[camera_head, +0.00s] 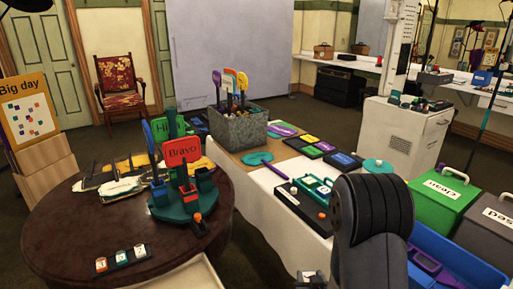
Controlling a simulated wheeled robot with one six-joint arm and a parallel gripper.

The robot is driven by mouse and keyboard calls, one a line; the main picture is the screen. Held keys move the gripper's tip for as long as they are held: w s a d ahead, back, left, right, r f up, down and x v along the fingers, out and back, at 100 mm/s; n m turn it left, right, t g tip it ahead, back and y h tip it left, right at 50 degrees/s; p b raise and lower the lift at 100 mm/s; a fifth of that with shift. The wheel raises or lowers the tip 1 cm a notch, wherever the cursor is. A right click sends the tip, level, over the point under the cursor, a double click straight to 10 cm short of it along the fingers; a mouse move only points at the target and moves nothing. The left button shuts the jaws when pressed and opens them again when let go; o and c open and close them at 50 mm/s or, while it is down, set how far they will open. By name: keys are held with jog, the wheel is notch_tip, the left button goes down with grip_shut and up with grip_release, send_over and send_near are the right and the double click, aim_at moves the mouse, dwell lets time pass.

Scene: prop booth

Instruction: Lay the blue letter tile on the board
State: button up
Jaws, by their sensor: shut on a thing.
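I cannot tell whether this strip is the board. A flat blue piece (343,160) lies on the long white table, but I see no letter on it. My dark arm rises at the lower right in front of the white table.
Teal stands (185,198) with a red "Bravo" sign (182,160) rise from the round table. A grey stone-look box (238,127) holds paddles on the white table. Green (440,197) and grey lidded bins and a blue crate (455,260) stand at right.

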notch_tip(320, 180, up, 10)
jog(key=s+p, duration=0.1)
jog(key=p, duration=1.2)
jog(key=shift+s+f, duration=0.2)
jog(key=shift+s, duration=0.1)
